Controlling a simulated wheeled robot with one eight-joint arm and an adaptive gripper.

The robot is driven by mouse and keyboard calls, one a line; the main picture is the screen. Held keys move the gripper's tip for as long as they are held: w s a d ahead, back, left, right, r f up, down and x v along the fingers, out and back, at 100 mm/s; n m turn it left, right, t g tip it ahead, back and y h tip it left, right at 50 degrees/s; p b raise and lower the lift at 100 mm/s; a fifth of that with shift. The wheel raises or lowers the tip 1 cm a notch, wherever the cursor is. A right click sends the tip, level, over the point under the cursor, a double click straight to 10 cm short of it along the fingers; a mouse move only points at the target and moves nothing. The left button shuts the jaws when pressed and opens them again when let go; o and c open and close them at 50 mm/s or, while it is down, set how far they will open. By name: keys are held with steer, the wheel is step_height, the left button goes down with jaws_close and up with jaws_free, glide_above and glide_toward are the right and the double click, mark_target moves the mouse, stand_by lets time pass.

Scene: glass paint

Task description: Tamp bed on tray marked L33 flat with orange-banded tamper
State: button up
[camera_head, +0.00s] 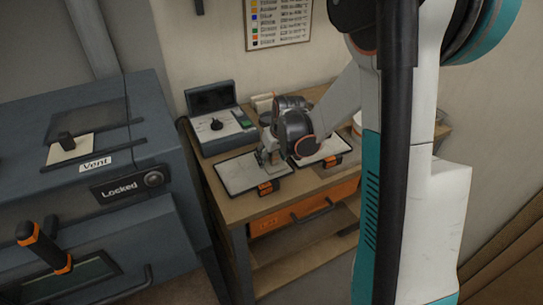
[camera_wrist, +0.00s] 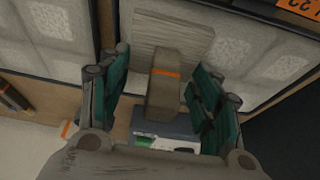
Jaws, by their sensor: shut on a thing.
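The tamper (camera_wrist: 163,98) is a grey-brown block handle with an orange band and a pale ribbed plate (camera_wrist: 170,42) at its end. My gripper (camera_wrist: 160,92) is shut on its handle, with one finger on either side. In the head view my gripper (camera_head: 270,150) is low over the right part of the left tray (camera_head: 243,174). That tray also shows in the wrist view (camera_wrist: 268,62), with pale, rough patches on its bed. Its orange tag (camera_wrist: 300,8) is cut off and not clearly readable. I cannot tell whether the plate touches the bed.
A second tray (camera_head: 312,157) lies to the right on the wooden bench (camera_head: 230,208). A grey control box (camera_head: 216,125) with a knob stands behind the left tray. A dark cabinet (camera_head: 85,180) marked Locked stands at left. A chart (camera_head: 278,22) hangs on the wall.

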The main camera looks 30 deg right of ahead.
mark_target(254, 169)
steer(key=shift+s+f+b, duration=0.1)
steer(key=shift+f+b, duration=0.45)
steer(key=shift+b, duration=0.05)
stand_by(1.2)
steer(key=shift+r, duration=0.1)
steer(key=shift+r+p, duration=0.8)
steer(key=shift+r, duration=0.25)
steer(key=shift+a, duration=3.15)
steer(key=shift+f+b, duration=0.2)
steer(key=shift+b, duration=0.2)
steer(key=shift+f+b, duration=0.5)
steer(key=shift+f, duration=0.15)
steer(key=shift+s+f+b, duration=0.1)
steer(key=shift+f+b, duration=0.2)
steer(key=shift+b, duration=0.05)
